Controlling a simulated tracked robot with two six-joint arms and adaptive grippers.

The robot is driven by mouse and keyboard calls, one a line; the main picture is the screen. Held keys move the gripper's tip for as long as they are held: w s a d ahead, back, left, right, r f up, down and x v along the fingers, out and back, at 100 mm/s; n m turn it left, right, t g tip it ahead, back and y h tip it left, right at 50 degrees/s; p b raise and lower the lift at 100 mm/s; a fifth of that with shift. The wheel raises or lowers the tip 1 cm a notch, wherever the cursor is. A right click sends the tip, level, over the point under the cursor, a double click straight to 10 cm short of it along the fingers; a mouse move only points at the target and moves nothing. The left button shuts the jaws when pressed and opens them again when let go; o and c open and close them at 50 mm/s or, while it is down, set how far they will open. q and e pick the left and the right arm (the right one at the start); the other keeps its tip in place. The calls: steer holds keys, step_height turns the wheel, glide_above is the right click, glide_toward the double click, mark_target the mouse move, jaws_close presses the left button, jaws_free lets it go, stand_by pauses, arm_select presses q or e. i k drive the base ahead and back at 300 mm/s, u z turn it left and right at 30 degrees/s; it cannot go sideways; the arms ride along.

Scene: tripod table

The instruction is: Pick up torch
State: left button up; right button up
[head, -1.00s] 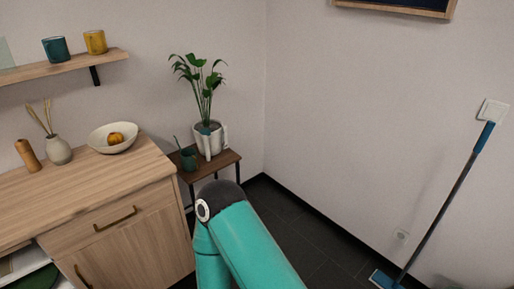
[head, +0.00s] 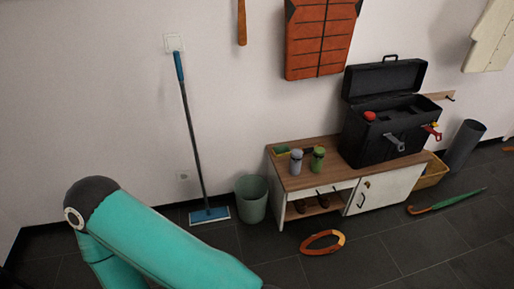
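Two small upright cylinders stand on the low cabinet: a grey one (head: 296,161) and a green one (head: 318,159). Either could be a torch, but they are too small to tell for certain. They stand side by side near the front left of the cabinet top, with nothing holding them. One of my teal arms fills the lower left of the head view, well away from them. Neither of my grippers is in view.
The low cabinet (head: 349,198) also bears an open black toolbox (head: 361,141). A bin (head: 251,199) and mop (head: 190,130) stand left; a green umbrella (head: 449,202) lies right.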

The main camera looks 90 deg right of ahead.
mark_target(307, 150)
steer(key=z, duration=0.3)
steer(key=i, duration=0.25)
steer(key=z, duration=2.1)
steer(key=k, duration=0.35)
steer(key=z, duration=0.5)
steer(key=i, duration=1.35)
steer(key=u, duration=0.35)
